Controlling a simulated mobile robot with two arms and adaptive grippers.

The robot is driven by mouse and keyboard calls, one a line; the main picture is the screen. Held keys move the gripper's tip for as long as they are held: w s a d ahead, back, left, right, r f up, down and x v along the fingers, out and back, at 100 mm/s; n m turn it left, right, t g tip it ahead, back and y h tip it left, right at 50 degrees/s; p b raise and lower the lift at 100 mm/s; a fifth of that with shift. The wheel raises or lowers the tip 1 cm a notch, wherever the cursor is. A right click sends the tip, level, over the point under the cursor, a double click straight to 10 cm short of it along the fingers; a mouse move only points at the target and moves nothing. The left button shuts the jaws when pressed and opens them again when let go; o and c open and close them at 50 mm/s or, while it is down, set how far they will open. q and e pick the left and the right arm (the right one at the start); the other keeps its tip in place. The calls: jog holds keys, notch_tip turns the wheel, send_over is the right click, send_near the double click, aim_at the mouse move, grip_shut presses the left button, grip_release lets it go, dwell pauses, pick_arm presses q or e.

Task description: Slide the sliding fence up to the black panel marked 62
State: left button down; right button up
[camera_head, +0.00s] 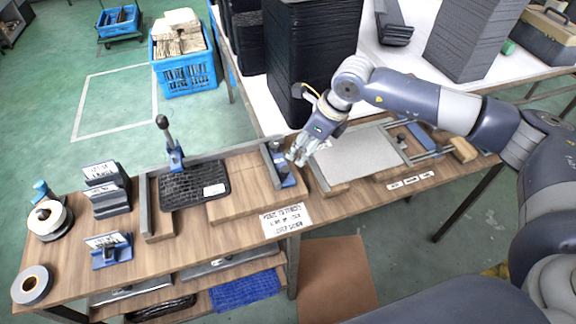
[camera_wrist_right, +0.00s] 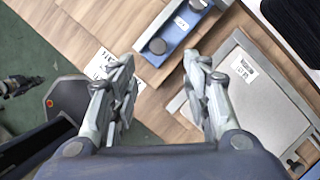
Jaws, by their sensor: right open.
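The black panel (camera_head: 190,192) lies flat on the wooden jig at the left of the bench. It has a textured face and a small white label, whose number I cannot read. The sliding fence (camera_head: 272,166), a grey bar with a blue block, stands at the right end of the jig, with bare wood between it and the panel. Its blue part with dark knobs shows in the wrist view (camera_wrist_right: 178,42). My right gripper (camera_head: 298,156) is open and empty, just right of the fence. In the wrist view the fingertips (camera_wrist_right: 156,62) are apart, with the blue part beyond them. My left gripper is not in view.
A grey panel (camera_head: 352,156) lies in a second wooden fixture to the right. A blue toggle clamp (camera_head: 175,157) stands behind the black panel. Tall dark stacks (camera_head: 310,55) stand behind my gripper.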

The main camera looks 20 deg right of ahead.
aim_at(286, 169)
jog(key=p+x, duration=0.2)
jog(key=x, duration=0.8)
jog(key=shift+a+f, duration=0.2)
jog(key=shift+f, duration=0.05)
